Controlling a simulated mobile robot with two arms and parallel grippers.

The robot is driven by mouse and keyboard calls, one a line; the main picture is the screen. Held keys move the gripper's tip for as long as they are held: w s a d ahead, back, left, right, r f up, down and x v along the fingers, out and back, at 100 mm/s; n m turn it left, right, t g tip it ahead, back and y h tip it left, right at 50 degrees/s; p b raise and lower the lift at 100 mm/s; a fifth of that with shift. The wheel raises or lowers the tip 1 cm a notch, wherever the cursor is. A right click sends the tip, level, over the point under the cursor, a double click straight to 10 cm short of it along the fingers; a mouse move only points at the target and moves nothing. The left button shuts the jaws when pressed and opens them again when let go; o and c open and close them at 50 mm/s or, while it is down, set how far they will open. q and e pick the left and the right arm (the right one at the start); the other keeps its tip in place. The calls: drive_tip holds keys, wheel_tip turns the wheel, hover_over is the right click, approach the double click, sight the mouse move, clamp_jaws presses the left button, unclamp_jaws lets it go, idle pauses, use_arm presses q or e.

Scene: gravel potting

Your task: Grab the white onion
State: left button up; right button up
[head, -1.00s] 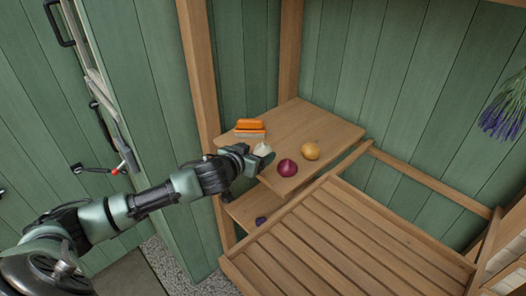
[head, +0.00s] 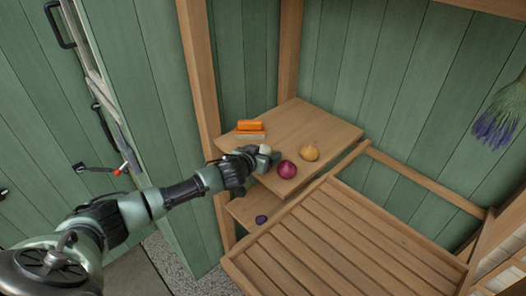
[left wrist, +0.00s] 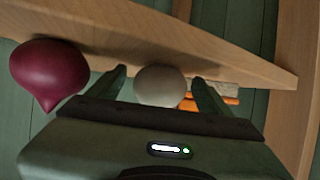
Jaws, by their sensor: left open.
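The white onion (head: 265,149) sits on the small wooden shelf (head: 318,134), partly hidden by my left gripper in the head view. In the left wrist view the white onion (left wrist: 160,86) lies between the two spread fingers of my left gripper (left wrist: 160,92). A gap shows between each finger and the onion, so the gripper is open around it. My left gripper (head: 262,158) reaches over the shelf's front left edge in the head view. My right gripper is not in view.
A red onion (head: 287,169) stands close to the right of my gripper, with a yellow onion (head: 309,152) beyond it. An orange item (head: 250,126) lies at the shelf's back left. A dark purple object (head: 261,219) rests on the lower shelf.

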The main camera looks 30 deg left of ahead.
use_arm(q)
drive_tip(key=c, duration=1.5)
drive_tip(key=shift+r, duration=0.1)
